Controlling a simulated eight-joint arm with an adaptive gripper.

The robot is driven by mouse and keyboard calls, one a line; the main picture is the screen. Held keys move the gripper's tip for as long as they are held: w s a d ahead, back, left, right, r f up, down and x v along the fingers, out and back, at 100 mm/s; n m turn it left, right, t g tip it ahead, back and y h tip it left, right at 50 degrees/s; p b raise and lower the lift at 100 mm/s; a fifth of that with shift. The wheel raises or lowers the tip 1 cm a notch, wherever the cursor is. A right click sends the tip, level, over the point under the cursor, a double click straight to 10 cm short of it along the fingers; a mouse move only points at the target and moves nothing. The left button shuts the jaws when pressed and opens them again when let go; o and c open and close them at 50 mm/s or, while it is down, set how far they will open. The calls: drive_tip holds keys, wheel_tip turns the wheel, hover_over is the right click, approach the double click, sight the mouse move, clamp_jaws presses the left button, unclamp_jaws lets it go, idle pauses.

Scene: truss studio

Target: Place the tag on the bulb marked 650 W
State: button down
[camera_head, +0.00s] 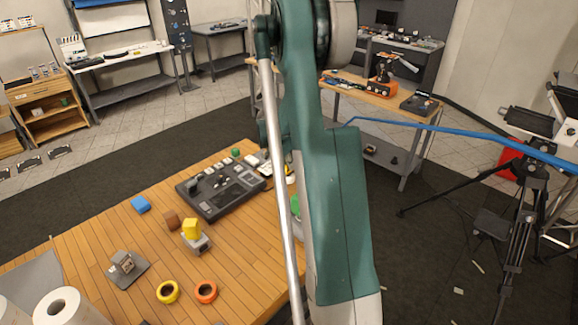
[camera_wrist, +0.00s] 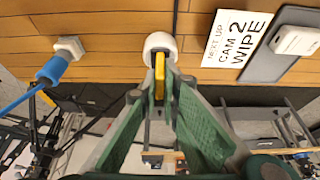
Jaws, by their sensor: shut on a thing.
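My gripper (camera_wrist: 160,86) has green fingers that close on a narrow yellow piece, which looks like the tag (camera_wrist: 159,75). A round white thing that looks like a bulb (camera_wrist: 160,42) lies just beyond the fingertips in the wrist view, at the table's edge. The yellow piece overlaps its lower part in the picture; I cannot tell whether they touch. No 650 W marking is readable. In the head view my arm hides the fingertips and the bulb.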

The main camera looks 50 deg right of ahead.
drive_tip(key=shift+f, duration=0.1)
drive_tip(key=c, duration=3)
unclamp_jaws()
drive_tip(key=o, duration=0.4)
drive_tip(key=v, duration=1.2)
drive_tip(key=shift+a, duration=0.1)
